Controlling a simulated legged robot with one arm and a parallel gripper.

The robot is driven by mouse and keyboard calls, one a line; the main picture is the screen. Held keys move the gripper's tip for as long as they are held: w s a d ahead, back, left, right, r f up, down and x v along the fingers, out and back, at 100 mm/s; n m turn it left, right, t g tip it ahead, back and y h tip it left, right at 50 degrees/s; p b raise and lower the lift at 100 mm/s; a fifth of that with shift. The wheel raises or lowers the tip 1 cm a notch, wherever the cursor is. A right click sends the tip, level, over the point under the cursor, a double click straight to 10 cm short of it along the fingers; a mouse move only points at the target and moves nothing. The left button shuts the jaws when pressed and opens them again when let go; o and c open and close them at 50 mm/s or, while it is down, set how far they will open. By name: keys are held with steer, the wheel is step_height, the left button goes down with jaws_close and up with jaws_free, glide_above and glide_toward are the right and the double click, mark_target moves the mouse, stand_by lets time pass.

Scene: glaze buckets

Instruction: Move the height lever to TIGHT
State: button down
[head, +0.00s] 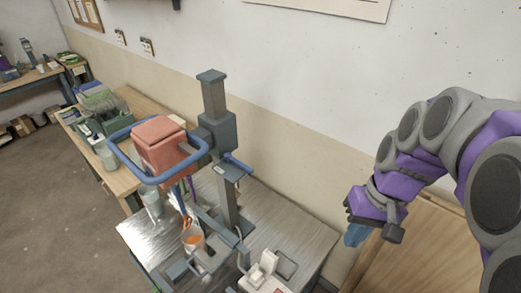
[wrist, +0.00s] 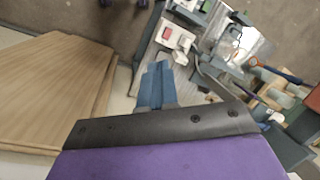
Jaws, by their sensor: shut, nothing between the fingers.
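A grey machine column (head: 218,130) stands on a metal-topped table. A small blue lever (head: 237,165) juts to the right from the column's sliding block and looks like the height lever. No TIGHT marking is readable. In the wrist view the fingers (wrist: 155,85) are together and hold nothing.
A blue ring frame (head: 125,165) surrounds a red-brown block (head: 160,140). A white switch box with a red button (wrist: 174,38) is on the metal table (head: 290,225). The wall is behind.

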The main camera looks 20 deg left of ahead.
steer(key=w+a+r+n+y+p, duration=0.1)
steer(key=w+a+r+n+p, duration=0.1)
steer(key=w+a, duration=0.35)
steer(key=w+a+r+n+y+p, duration=0.1)
steer(key=w+a+p, duration=0.15)
steer(key=w, duration=0.65)
steer(key=w+a+r+n+y+p, duration=0.1)
steer(key=w+a+r+n+p, duration=0.1)
steer(key=w+a, duration=0.35)
steer(key=w+a+f+n+g+p, duration=0.1)
steer(key=w+a+f+n+p, duration=0.1)
steer(key=w+a+n+p, duration=0.1)
steer(key=w+a+f+n+y+p, duration=0.1)
steer(key=w+a+f+n+p, duration=0.1)
steer(key=w+a+n+p, duration=0.2)
steer(key=w+a, duration=0.2)
steer(key=w, duration=0.1)
steer(key=shift+f+g, duration=0.3)
steer(key=shift+g, duration=0.1)
steer(key=shift+a+f, duration=0.1)
steer(key=shift+a, duration=0.1)
